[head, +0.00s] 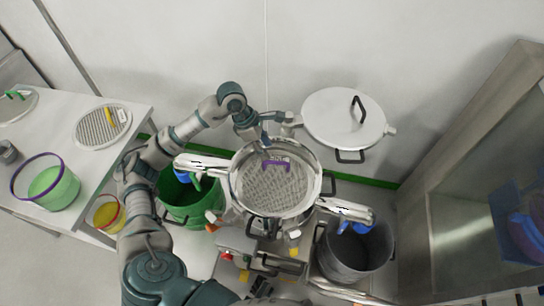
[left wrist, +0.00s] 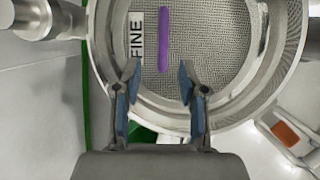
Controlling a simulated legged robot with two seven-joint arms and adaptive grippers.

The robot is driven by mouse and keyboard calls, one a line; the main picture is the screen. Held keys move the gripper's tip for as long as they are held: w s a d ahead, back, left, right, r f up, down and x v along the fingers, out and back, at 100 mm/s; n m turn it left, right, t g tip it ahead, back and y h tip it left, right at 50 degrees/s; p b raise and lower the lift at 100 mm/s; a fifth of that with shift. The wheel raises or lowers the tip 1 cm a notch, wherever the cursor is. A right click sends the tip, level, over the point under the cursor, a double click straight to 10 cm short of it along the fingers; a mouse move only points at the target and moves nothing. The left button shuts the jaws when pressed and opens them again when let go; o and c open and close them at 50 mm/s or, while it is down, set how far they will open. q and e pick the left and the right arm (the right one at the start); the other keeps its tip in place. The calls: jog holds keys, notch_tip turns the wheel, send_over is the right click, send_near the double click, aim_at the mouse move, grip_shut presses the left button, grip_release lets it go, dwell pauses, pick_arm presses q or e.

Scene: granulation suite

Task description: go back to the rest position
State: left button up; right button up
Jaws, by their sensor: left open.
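My left arm reaches up from the bottom left in the head view. My left gripper (head: 264,141) is at the upper edge of a round steel sifter (head: 318,185). Its two fingers stand apart with nothing between them, as the left wrist view shows (left wrist: 158,82). A mesh screen (head: 268,190) with a purple handle (head: 276,164) lies inside the sifter. The left wrist view shows the purple handle (left wrist: 163,40) beyond the fingertips, beside a label reading FINE (left wrist: 137,35). I cannot tell whether the fingers touch the rim. My right gripper does not show.
A white round lid (head: 335,115) is behind the sifter to the right. A green bin (head: 190,205) stands at its left and a grey bin (head: 350,255) at its lower right. A white table (head: 75,120) at left holds another screen (head: 103,127) and a purple-rimmed tub (head: 48,185).

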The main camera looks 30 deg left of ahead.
pick_arm(q)
jog(key=shift+v, duration=1.65)
jog(key=shift+r, duration=0.1)
